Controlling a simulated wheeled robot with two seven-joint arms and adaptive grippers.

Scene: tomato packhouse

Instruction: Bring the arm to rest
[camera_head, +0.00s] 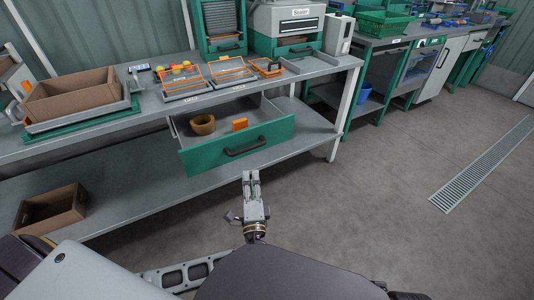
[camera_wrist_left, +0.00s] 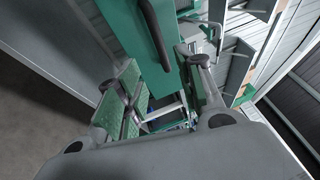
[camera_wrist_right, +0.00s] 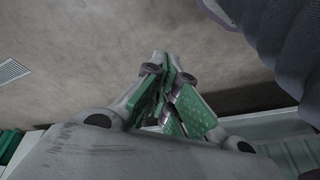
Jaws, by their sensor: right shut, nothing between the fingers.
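My left gripper (camera_head: 251,176) is in front of the open drawer, just below and apart from its green front (camera_head: 238,147). In the left wrist view its two fingers (camera_wrist_left: 155,85) stand apart with nothing held, and the drawer's dark handle (camera_wrist_left: 155,35) shows beyond them. My right gripper (camera_wrist_right: 167,75) shows only in the right wrist view. Its fingers are closed together and empty, above the bare floor. My right arm is mostly out of the head view.
The drawer holds a brown tape roll (camera_head: 203,124) and an orange item (camera_head: 240,124). The workbench (camera_head: 130,92) carries a cardboard box (camera_head: 70,96) and trays. Another cardboard box (camera_head: 50,208) sits on the lower shelf. The floor (camera_head: 400,185) at right is clear around a drain grate (camera_head: 482,165).

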